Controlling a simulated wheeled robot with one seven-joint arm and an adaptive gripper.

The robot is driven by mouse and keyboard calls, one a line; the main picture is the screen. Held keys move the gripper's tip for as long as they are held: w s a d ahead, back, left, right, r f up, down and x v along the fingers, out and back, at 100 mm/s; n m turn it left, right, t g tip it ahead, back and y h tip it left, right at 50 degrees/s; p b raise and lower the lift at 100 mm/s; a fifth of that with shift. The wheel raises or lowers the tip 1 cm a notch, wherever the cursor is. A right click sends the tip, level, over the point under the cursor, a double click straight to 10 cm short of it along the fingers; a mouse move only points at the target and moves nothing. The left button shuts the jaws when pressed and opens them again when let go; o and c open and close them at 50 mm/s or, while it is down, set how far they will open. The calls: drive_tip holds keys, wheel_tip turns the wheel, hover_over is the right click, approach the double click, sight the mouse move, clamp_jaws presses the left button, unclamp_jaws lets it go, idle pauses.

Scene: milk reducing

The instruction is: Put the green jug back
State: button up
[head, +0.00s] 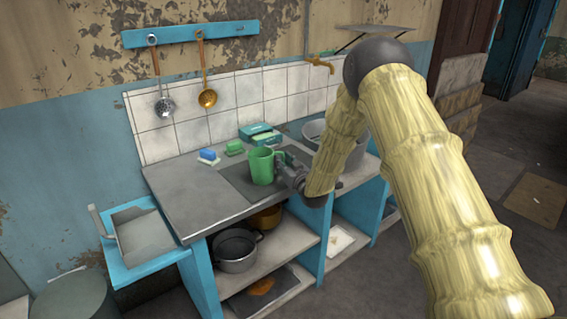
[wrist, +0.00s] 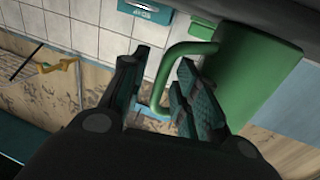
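The green jug (head: 262,167) appears upright on the dark panel (head: 236,181) of the countertop in the head view. My gripper (head: 288,170) is at its right side, by the handle. In the wrist view the jug's green body (wrist: 258,72) fills the upper right. Its handle (wrist: 163,85) passes between the two fingers of my gripper (wrist: 156,68). The right finger is in the gap between handle and body; the left finger is on the handle's outer side. The fingers are apart, with clear space beside the handle. Part of the handle is hidden behind the right finger.
A blue sponge (head: 208,154), a green block (head: 234,147) and a teal box (head: 260,134) sit behind the jug. A large metal pot (head: 333,148) stands to the right, close to my arm. The counter's left part (head: 185,197) is clear. A ladle (head: 207,98) hangs above.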

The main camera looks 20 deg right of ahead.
drive_tip(key=shift+s, duration=0.25)
drive_tip(key=s+d+b, duration=0.1)
drive_tip(key=s+d, duration=0.1)
drive_tip(key=s, duration=0.9)
drive_tip(key=s+a+f+m+g+h, duration=0.1)
drive_tip(key=s+a+f+g, duration=0.25)
drive_tip(key=s+f, duration=0.8)
drive_tip(key=s+a+f+g, duration=0.2)
drive_tip(key=s+f+g, duration=0.2)
drive_tip(key=s+f, duration=0.75)
drive_tip(key=s+a+f+g, duration=0.1)
drive_tip(key=s+f+g, duration=0.2)
drive_tip(key=s, duration=0.8)
drive_tip(key=s+a+f+g+h, duration=0.1)
drive_tip(key=s+f+g, duration=0.3)
drive_tip(key=s, duration=0.7)
drive_tip(key=s+a+f+m+g, duration=0.1)
drive_tip(key=s+f+g, duration=0.2)
drive_tip(key=s+f, duration=0.3)
drive_tip(key=s, duration=0.4)
drive_tip(key=shift+s+f, duration=0.25)
drive_tip(key=shift+s, duration=0.15)
drive_tip(key=shift+h, duration=0.3)
